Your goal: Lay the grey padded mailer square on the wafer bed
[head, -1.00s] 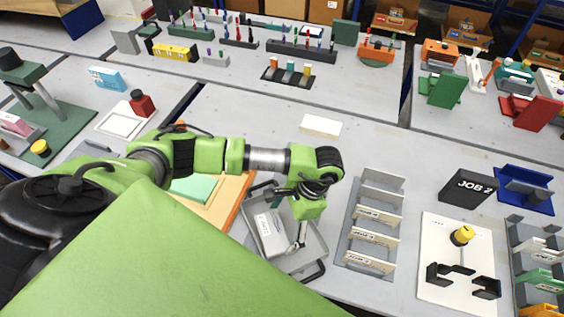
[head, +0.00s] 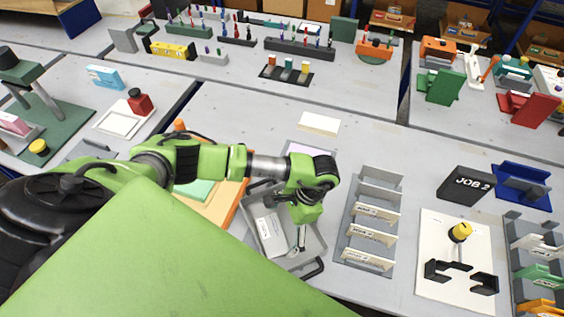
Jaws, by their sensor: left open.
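A pale grey flat packet with a small label, which looks like the padded mailer (head: 268,238), lies in a shallow grey tray (head: 314,242) with dark handles. My left gripper (head: 300,244) is over the right side of this tray, pointing down, beside the packet. It is open and holds nothing that I can see; contact with the packet cannot be told. An orange-edged board (head: 222,208) with a mint-green sheet (head: 196,190) lies left of the tray, partly hidden by my left arm. I cannot tell for sure which surface is the wafer bed. My right gripper is not in view.
A slotted grey rack (head: 348,222) with labelled dividers stands right of the tray. Beyond it are a white board (head: 432,232) with black brackets and a dark JOB 2 block (head: 466,185).

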